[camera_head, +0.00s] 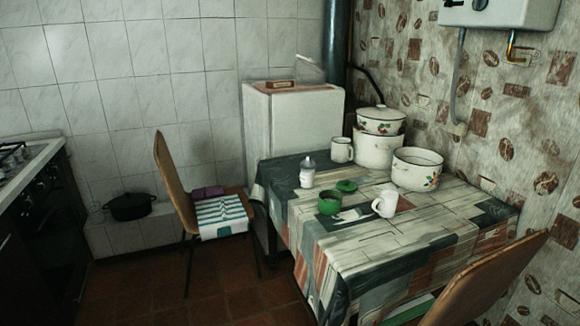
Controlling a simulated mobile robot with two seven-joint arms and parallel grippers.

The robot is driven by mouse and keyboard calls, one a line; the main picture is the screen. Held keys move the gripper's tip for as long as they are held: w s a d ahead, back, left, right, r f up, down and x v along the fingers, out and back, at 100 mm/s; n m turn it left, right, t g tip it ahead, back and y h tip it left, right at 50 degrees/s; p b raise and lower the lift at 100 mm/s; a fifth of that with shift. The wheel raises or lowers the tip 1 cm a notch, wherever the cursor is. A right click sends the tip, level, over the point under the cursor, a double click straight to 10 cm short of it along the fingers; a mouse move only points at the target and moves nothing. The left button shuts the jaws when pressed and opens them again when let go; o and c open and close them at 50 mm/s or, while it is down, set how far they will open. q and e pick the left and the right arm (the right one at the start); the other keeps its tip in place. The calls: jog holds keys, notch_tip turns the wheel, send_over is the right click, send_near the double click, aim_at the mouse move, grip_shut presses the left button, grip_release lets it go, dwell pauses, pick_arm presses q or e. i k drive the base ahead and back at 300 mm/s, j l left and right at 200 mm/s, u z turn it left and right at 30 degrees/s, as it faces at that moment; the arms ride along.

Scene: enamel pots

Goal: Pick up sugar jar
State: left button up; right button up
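A small white jar with a grey top (307,175) stands upright at the back left of the table (350,250); I cannot read whether it is the sugar jar. Beside it, a green open container (330,204) stands with a green lid (347,186) just behind it on the cloth. A white mug (385,204) stands to their right, and another white mug (341,150) stands behind. Neither of my grippers is in view.
Stacked enamel pots (377,150) and an open flowered pot (416,170) stand at the table's back right. One chair (178,185) stands left of the table, another (485,285) at its front right. The table's front half is clear. A stove (30,200) is far left.

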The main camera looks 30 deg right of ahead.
aim_at(307, 166)
jog(key=i+z, duration=0.2)
jog(key=i, duration=0.35)
jog(key=i+j+z, duration=0.2)
jog(key=i, duration=0.35)
jog(key=i+j+z, duration=0.2)
jog(key=i+z, duration=0.3)
jog(key=i+j+z, duration=0.25)
jog(key=z, duration=0.2)
jog(key=i+j+z, duration=0.3)
jog(key=j+z, duration=0.2)
